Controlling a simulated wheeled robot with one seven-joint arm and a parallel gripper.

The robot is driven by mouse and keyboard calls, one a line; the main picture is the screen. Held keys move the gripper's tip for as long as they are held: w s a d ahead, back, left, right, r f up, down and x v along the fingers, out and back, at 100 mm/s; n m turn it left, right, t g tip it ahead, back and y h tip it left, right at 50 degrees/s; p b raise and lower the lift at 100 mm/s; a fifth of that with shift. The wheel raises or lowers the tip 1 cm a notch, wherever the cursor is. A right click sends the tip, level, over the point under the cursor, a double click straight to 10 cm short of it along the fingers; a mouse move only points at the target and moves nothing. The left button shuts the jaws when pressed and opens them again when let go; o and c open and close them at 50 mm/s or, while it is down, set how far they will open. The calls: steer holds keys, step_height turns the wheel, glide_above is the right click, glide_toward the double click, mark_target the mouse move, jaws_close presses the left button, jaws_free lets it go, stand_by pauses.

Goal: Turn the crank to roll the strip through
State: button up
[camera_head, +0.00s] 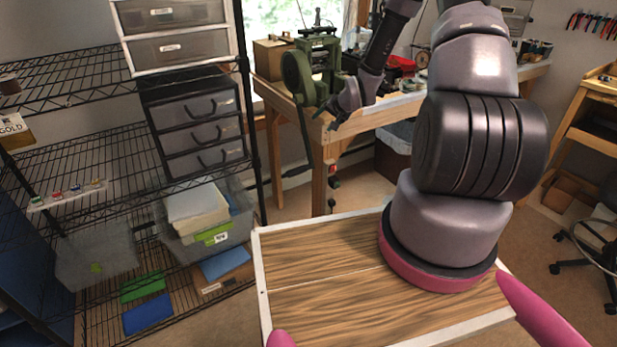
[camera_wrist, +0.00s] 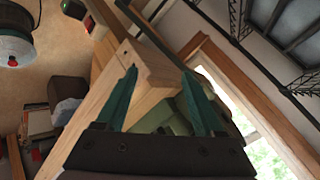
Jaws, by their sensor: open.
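The green rolling mill (camera_head: 318,62) stands at the left end of the wooden workbench, with a large round gear or wheel (camera_head: 291,76) on its left side. A long dark bar (camera_head: 306,135), which looks like the crank, hangs down past the bench edge from that wheel. A dark bar (camera_wrist: 148,32) also runs to the bench corner in the wrist view. My gripper (camera_head: 336,122) is at the bench's front corner, right of the bar. In the wrist view my gripper (camera_wrist: 160,74) is open, with the wooden corner between or beyond its fingers. I cannot make out the strip.
The workbench (camera_head: 325,135) has a leg close below my gripper, with red and black items on it. Wire shelving (camera_head: 90,150) with drawers and bins fills the left. A bin (camera_head: 393,148) sits under the bench. Open floor lies before the bench.

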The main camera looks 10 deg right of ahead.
step_height(320, 180, down, 11)
steer(key=a+m+t+y, duration=0.1)
steer(key=a+m+t, duration=0.1)
steer(key=a+m, duration=0.1)
steer(key=m+t, duration=0.3)
steer(key=m, duration=0.1)
glide_toward(299, 172)
steer(key=w, duration=0.3)
steer(key=x, duration=0.6)
steer(key=f+x, duration=0.1)
steer(key=x, duration=0.2)
steer(key=shift+s+a, duration=0.3)
steer(key=shift+a, duration=0.05)
